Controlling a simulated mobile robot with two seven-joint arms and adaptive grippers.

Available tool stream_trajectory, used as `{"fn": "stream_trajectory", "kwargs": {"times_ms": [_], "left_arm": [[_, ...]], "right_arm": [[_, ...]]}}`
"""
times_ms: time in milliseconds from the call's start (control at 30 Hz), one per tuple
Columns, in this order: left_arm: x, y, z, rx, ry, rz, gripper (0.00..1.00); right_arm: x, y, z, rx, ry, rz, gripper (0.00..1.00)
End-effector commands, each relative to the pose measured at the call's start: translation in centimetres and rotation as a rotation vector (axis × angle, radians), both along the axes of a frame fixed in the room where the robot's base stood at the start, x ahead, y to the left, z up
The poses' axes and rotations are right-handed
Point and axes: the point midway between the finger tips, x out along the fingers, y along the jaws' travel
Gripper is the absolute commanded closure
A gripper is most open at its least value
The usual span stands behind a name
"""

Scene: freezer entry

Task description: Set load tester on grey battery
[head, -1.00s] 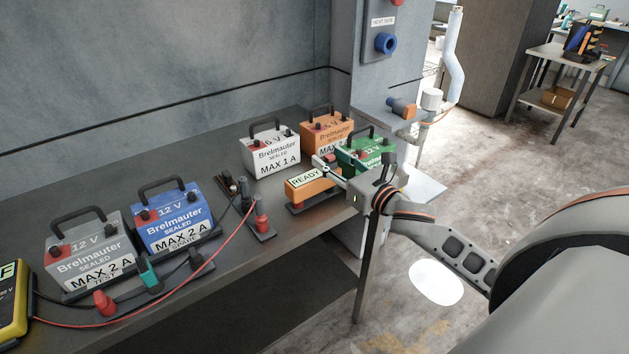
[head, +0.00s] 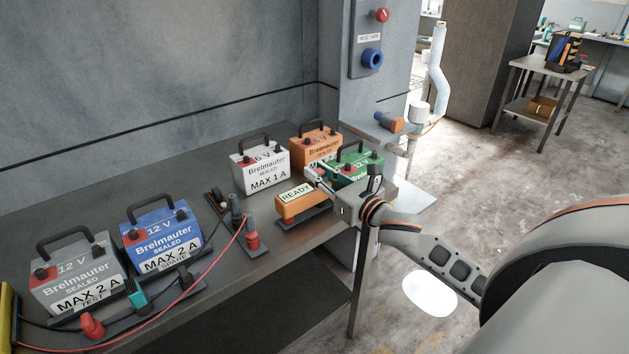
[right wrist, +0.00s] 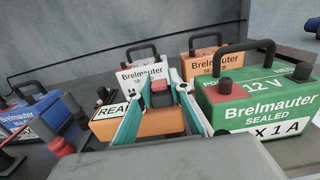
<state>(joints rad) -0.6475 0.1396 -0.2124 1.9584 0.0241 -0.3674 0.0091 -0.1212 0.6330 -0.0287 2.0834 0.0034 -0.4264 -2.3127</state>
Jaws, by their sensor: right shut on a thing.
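The grey battery (head: 80,277), marked 12 V and MAX 2 A TEST, stands upright at the left of the bench. An orange box with a READY label (head: 297,199), apparently the load tester, sits on a dark base near the bench's front edge. It also shows in the right wrist view (right wrist: 150,124). My right gripper (head: 322,178) is at the box's right end. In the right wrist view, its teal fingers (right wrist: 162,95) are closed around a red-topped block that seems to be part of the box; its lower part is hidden. My left gripper is not in view.
A green battery (head: 357,165) stands close to the right of my gripper. White (head: 262,170) and orange (head: 313,142) batteries stand behind. A blue battery (head: 163,240) adjoins the grey one. Red and black leads with clamps (head: 92,325) lie along the front.

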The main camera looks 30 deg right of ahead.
Motion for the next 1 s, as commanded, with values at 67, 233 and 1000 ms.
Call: {"fn": "stream_trajectory", "kwargs": {"times_ms": [67, 233, 1000], "left_arm": [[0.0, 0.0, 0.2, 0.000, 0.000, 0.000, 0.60], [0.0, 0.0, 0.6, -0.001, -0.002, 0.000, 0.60], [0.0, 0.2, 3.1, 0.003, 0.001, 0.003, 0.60]], "right_arm": [[0.0, 0.0, 0.9, 0.000, -0.007, 0.002, 1.00], [0.0, 0.0, 2.8, -0.002, -0.008, 0.002, 1.00], [0.0, 0.0, 19.1, -0.001, -0.007, 0.001, 1.00]]}}
